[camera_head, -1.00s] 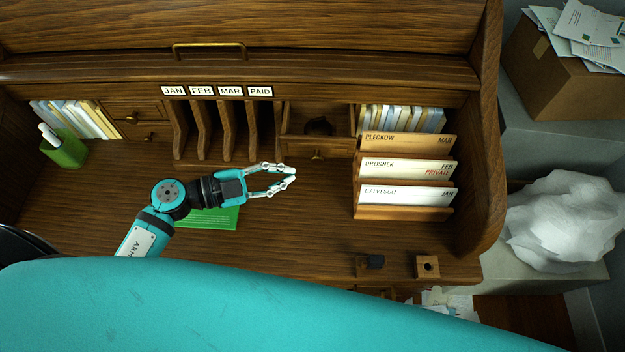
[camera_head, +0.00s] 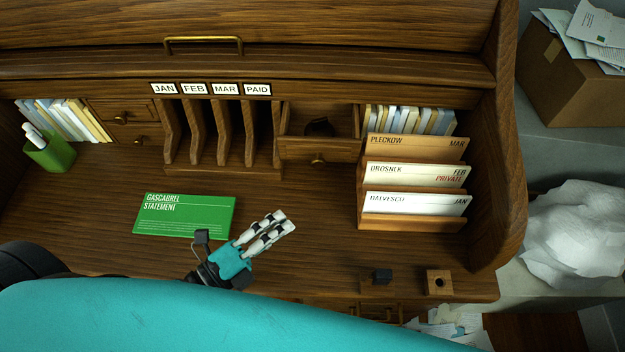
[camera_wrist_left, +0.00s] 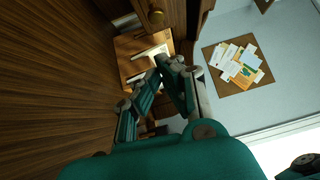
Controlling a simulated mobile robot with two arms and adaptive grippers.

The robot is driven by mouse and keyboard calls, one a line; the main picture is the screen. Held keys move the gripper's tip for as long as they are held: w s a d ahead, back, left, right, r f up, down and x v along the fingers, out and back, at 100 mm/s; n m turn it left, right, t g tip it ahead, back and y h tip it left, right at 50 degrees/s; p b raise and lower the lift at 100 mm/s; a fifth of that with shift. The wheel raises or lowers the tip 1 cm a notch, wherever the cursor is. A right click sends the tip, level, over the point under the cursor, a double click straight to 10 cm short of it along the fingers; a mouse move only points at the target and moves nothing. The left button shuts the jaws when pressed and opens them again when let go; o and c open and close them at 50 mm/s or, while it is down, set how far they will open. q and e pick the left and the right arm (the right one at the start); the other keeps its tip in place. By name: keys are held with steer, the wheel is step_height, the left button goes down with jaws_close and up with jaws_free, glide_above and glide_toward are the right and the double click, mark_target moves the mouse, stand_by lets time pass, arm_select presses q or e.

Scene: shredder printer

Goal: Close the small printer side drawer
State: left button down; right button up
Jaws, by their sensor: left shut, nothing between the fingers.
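A small wooden desk drawer (camera_head: 318,149) with a brass knob stands pulled out below the desk's upper shelf, between the upright slots and the letter rack. A dark round thing shows inside it. No printer is plainly in view. My left gripper (camera_head: 285,221) is shut and empty. It is over the desktop, in front of and below the drawer in the head view, apart from it. In the left wrist view the fingers (camera_wrist_left: 168,66) point toward wooden fronts with a brass knob (camera_wrist_left: 155,17); I cannot tell which drawer that is. My right gripper is not in view.
The letter rack (camera_head: 413,223) stands right of the drawer. A green statement card (camera_head: 185,215) lies on the desktop. Two closed drawers (camera_head: 125,112) and a green pen cup (camera_head: 50,155) are at left. A small wooden block (camera_head: 439,282) sits at the front right edge.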

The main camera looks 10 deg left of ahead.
mark_target(315, 144)
arm_select(q)
steer(key=w+d+p, duration=0.3)
steer(key=w+d, duration=0.1)
steer(key=w, duration=0.6)
steer(key=shift+w+r, duration=0.25)
steer(key=w, duration=0.3)
steer(key=w+a, duration=0.1)
steer(key=w, duration=0.3)
steer(key=w+a, duration=0.1)
steer(key=w, duration=0.2)
steer(key=shift+w+p, duration=0.2)
steer(key=shift+p, duration=0.1)
steer(key=shift+s, duration=0.25)
